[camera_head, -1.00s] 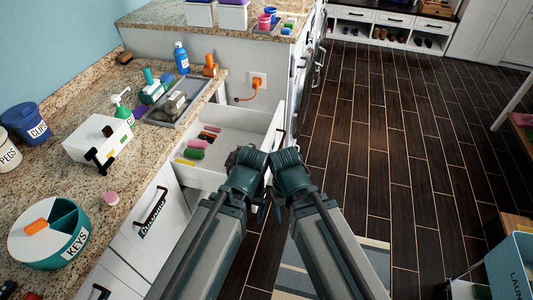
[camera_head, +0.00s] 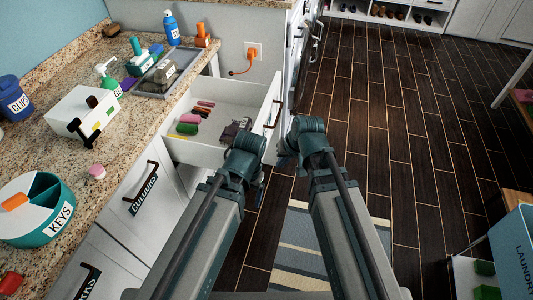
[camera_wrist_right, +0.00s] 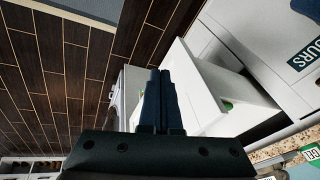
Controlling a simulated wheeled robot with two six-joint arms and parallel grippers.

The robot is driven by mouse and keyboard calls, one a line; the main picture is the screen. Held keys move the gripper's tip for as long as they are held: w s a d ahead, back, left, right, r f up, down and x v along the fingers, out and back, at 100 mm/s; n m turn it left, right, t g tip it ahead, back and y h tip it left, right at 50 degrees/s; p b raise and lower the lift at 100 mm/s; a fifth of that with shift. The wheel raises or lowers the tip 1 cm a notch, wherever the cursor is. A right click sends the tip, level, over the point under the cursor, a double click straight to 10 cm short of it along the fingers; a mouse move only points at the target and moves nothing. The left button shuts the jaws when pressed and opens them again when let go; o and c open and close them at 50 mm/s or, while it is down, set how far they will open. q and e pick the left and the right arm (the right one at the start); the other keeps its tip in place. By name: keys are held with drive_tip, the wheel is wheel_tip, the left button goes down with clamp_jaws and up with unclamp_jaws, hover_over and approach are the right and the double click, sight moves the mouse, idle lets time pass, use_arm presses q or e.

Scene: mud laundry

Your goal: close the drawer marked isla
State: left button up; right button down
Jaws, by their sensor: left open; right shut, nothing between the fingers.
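An open white drawer (camera_head: 238,154) juts out from under the counter in the head view, with its dark handle (camera_head: 272,112) on the right-hand front. Several small coloured items lie inside it; no label on it can be read. My left gripper (camera_head: 260,188) is beside the drawer's near side, its fingers mostly hidden under the wrist; it is open. My right gripper (camera_head: 283,160) is just outside the drawer front, to the right of the left one. In the right wrist view, its fingers (camera_wrist_right: 161,98) are shut and empty, with the white drawer (camera_wrist_right: 185,75) close on their right.
A closed drawer marked COLOURS (camera_head: 140,187) is nearer along the counter. The granite counter (camera_head: 120,140) holds a white box (camera_head: 80,122), a KEYS container (camera_head: 45,222) and a grey tray (camera_head: 181,87). Dark floor (camera_head: 400,150) to the right is mostly free, with a striped rug (camera_head: 290,240).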

drive_tip(key=w+d+f+m+t+y+b, duration=0.1)
drive_tip(key=w+d+f+m+t+b, duration=0.15)
drive_tip(key=w, duration=0.55)
use_arm(q)
wheel_tip(320, 180, down, 13)
drive_tip(key=b, duration=0.8)
drive_tip(key=shift+r, duration=0.2)
use_arm(e)
drive_tip(key=w+a+f, duration=0.6)
drive_tip(key=a+f, duration=0.1)
drive_tip(key=shift+a+y, duration=0.15)
drive_tip(key=shift+y, duration=0.15)
drive_tip(key=shift+w+t, duration=0.1)
drive_tip(key=shift+t, duration=0.15)
